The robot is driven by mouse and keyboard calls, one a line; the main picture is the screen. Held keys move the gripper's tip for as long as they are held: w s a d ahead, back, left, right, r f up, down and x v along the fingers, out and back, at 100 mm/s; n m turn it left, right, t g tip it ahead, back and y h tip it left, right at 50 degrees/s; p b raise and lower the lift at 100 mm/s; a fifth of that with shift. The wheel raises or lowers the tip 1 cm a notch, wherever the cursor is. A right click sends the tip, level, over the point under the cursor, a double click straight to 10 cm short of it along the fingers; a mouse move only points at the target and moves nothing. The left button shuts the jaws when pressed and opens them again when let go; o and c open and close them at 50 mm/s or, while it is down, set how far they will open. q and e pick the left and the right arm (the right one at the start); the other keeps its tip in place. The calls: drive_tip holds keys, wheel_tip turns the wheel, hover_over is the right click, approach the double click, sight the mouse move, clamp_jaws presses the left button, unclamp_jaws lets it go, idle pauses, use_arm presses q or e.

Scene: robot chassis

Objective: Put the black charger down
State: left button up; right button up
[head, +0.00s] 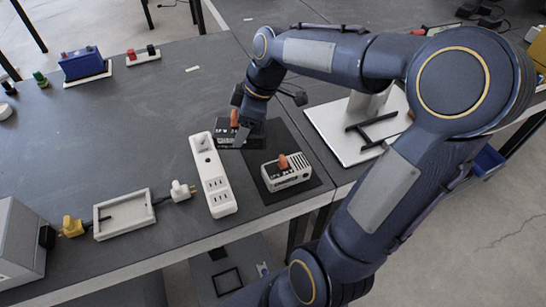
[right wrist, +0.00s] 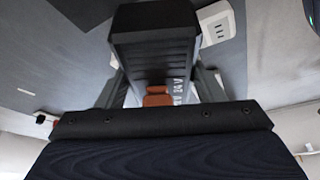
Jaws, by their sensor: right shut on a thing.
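The black charger (head: 226,141) has an orange top part and pale lettering on its side. My right gripper (head: 240,133) is shut on it from above. In the right wrist view the black charger (right wrist: 153,50) fills the space between the fingers, with its orange part close to the palm. In the head view it appears over or at the back left part of a black mat (head: 306,150), just behind the white charger. I cannot tell whether its underside touches the surface. My left gripper is not in view.
A white charger (head: 288,176) with an orange part sits on the mat. A white power strip (head: 220,195) with a plug lies just left. A white tray (head: 130,227), a grey box (head: 18,240) and a white stand (head: 340,135) are around. The table's middle left is free.

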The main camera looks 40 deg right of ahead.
drive_tip(key=w+d+f, duration=0.2)
drive_tip(key=d+f, duration=0.1)
drive_tip(key=w+d+f+p, duration=0.1)
drive_tip(key=w+d+f, duration=0.1)
drive_tip(key=d+f, duration=0.1)
drive_tip(key=w+d+f, duration=0.2)
drive_tip(key=d, duration=0.3)
drive_tip(key=shift+w+d+f, duration=0.15)
drive_tip(key=shift+d+f, duration=0.1)
drive_tip(key=shift+f, duration=0.15)
drive_tip(key=f, duration=0.3)
drive_tip(key=shift+w+d+f, duration=0.2)
drive_tip(key=shift+d+f, duration=0.1)
drive_tip(key=shift+d, duration=0.1)
drive_tip(key=shift+f, duration=0.2)
drive_tip(key=o, duration=1.3)
drive_tip(key=shift+f, duration=0.1)
drive_tip(key=shift+c, duration=0.2)
